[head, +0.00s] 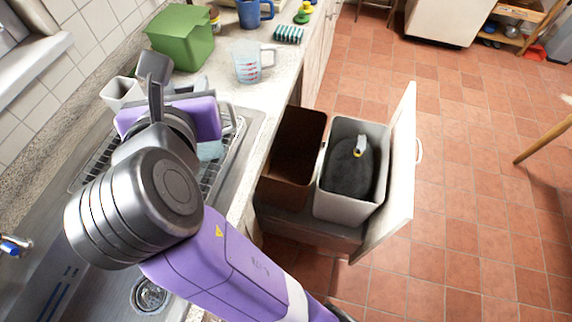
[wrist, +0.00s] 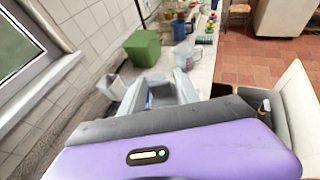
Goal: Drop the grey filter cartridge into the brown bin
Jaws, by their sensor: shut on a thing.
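My gripper (wrist: 160,92) is held over the sink side of the counter, left of the bins, and is shut on a grey thing, the grey filter cartridge (wrist: 158,82) as far as I can see. My wrist and fingers hide most of it, so its full shape is unclear. In the head view my gripper (head: 172,84) points away from me. The brown bin (head: 293,150) stands open and looks empty in a pulled-out cabinet drawer, right of and lower than my gripper. Only a sliver of it shows in the wrist view.
A grey bin (head: 330,195) beside the brown one holds a dark rounded thing (head: 350,168). The drawer front (head: 400,170) stands out over the tiled floor. A green container (head: 180,38), a measuring jug (head: 248,62) and a striped sponge (head: 288,34) are on the counter.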

